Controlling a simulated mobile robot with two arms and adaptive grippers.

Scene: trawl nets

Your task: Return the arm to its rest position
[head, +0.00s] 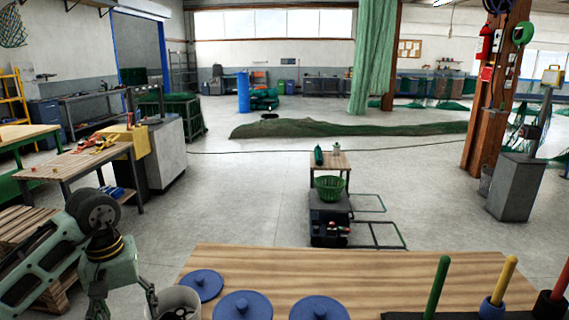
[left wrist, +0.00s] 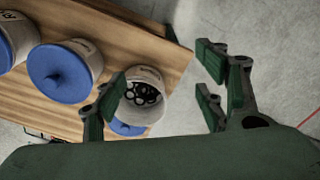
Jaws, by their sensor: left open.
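My left arm (head: 45,255) comes in from the left in the head view, with its gripper (head: 122,303) pointing down beside the left edge of the wooden table. The fingertips run out of the bottom of that picture. In the left wrist view the gripper (left wrist: 165,95) is open, its green-padded fingers wide apart with nothing between them held. A lidless white tub (head: 178,297) with dark rings inside stands just right of the gripper; it also shows behind the left finger in the left wrist view (left wrist: 155,110). My right gripper is not in view.
The wooden table (head: 300,265) carries several tubs with blue lids (head: 240,305). Green (head: 437,285), yellow (head: 505,280) and red (head: 562,280) pegs stand at its right. A workbench (head: 75,165) is at the left. Beyond the table stands a low cart with a green basket (head: 328,188).

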